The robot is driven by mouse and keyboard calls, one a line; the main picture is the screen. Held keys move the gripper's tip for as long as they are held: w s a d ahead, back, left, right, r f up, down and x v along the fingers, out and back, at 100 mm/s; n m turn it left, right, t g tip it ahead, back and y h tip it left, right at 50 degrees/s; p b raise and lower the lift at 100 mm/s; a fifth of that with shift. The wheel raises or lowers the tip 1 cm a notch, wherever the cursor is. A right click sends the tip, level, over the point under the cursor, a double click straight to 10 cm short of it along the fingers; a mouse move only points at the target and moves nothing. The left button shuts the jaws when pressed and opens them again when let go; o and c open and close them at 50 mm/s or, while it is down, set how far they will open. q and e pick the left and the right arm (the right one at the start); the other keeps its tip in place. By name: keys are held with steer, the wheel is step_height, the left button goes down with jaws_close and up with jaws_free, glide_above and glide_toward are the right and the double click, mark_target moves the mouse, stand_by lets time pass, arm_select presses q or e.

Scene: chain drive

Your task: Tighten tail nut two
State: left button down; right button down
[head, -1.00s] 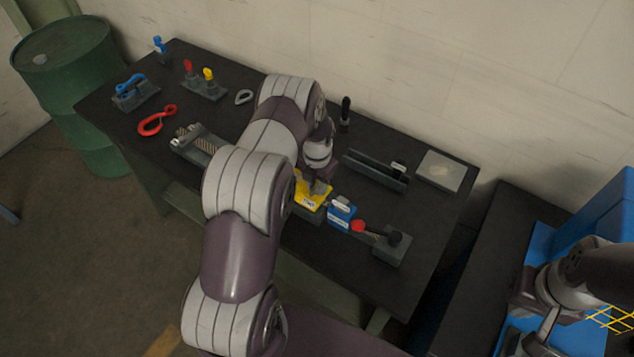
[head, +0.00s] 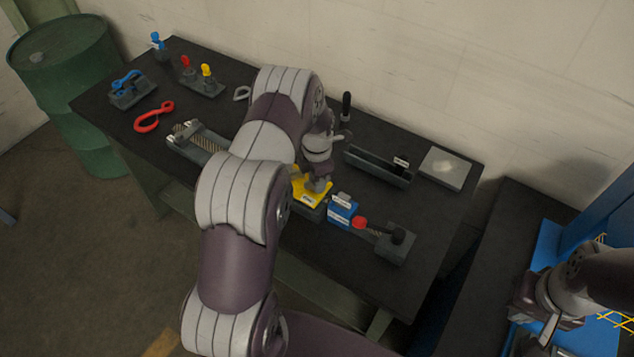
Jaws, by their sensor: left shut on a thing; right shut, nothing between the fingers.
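My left gripper (head: 318,186) points down at a yellow block (head: 307,198) with a white label. It is shut on a small part there, which the fingers hide; I cannot tell its shape. A blue block (head: 342,210) with white labels stands right beside the yellow one. A red knob (head: 359,223) on a rod links it to a grey end block (head: 396,243) with a black knob. No tail nut can be made out clearly. My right gripper (head: 548,331) is shut and empty, away from the bench at the lower right.
The black bench (head: 440,215) also holds a red hook-shaped tool (head: 154,117), a blue tool in a holder (head: 129,88), red and yellow handled tools (head: 203,80), a long dark tray (head: 377,167) and a grey plate (head: 446,168). A green drum (head: 66,75) stands left.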

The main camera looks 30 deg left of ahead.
arm_select(q)
steer(key=m+b, duration=0.2)
steer(key=m, duration=0.3)
steer(key=shift+f+m, duration=0.15)
steer(key=shift+m, duration=0.15)
steer(key=m+b, duration=0.1)
steer(key=m, duration=0.4)
steer(key=shift+b, duration=0.4)
steer(key=m+b, duration=0.1)
steer(key=m, duration=0.4)
steer(key=shift+m, duration=0.4)
steer(key=m+b, duration=0.1)
steer(key=m, duration=1.1)
steer(key=shift+m, duration=0.3)
steer(key=m, duration=0.6)
steer(key=shift+w+r+b, duration=0.1)
steer(key=shift+r+b, duration=0.1)
steer(key=shift+b, duration=0.2)
steer(key=m, duration=0.6)
steer(key=shift+m, duration=0.4)
steer(key=m, duration=0.5)
steer(key=shift+r, duration=0.1)
steer(key=shift+m, duration=0.3)
